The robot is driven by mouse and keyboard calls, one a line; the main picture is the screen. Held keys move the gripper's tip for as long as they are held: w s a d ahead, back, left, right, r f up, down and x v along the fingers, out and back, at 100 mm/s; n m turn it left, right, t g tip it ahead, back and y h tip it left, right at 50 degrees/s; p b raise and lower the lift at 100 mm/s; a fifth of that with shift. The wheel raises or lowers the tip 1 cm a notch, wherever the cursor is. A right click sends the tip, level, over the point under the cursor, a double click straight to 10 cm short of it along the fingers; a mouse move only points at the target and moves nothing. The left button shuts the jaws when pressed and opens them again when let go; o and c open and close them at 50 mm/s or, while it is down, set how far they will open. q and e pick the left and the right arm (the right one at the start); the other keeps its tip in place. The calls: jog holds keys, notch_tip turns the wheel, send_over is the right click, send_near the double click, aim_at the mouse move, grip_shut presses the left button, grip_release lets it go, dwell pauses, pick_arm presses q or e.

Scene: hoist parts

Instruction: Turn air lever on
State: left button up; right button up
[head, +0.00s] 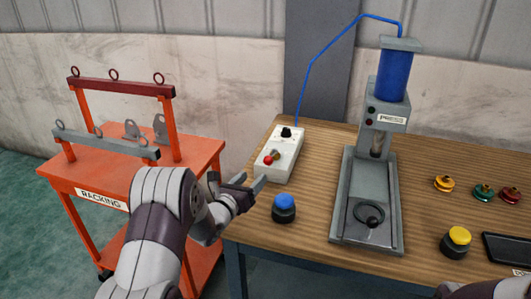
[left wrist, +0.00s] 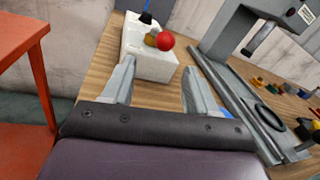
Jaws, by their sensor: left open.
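A white control box (head: 284,159) sits at the left end of the wooden table. It carries a lever with a red ball knob (head: 268,160) and a brass base, near its front end. A black knob (head: 287,132) with a blue hose sits farther back. My left gripper (head: 238,183) is beside the table's left edge, just in front of the box. In the left wrist view its two fingers (left wrist: 155,92) are spread and empty. The box (left wrist: 150,62) and red knob (left wrist: 165,42) lie beyond the fingertips, apart from them. My right gripper is out of view.
A grey press (head: 368,205) with a blue cylinder stands right of the box. A blue-topped button (head: 284,207) sits close to my left gripper. An orange racking cart (head: 195,150) stands left. Coloured parts and a yellow button (head: 457,241) are at right.

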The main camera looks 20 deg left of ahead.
aim_at(271, 158)
pick_arm(q)
jog(key=shift+w+d+r, duration=0.55)
jog(key=shift+w+d, duration=0.1)
jog(key=shift+w, duration=0.2)
jog(key=x, duration=0.5)
jog(key=p+x, duration=0.1)
jog(key=x, duration=0.4)
jog(key=shift+a+f, duration=0.15)
jog(key=shift+a, duration=0.05)
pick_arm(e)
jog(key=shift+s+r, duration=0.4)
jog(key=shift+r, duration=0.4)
pick_arm(q)
jog(key=shift+c, duration=0.3)
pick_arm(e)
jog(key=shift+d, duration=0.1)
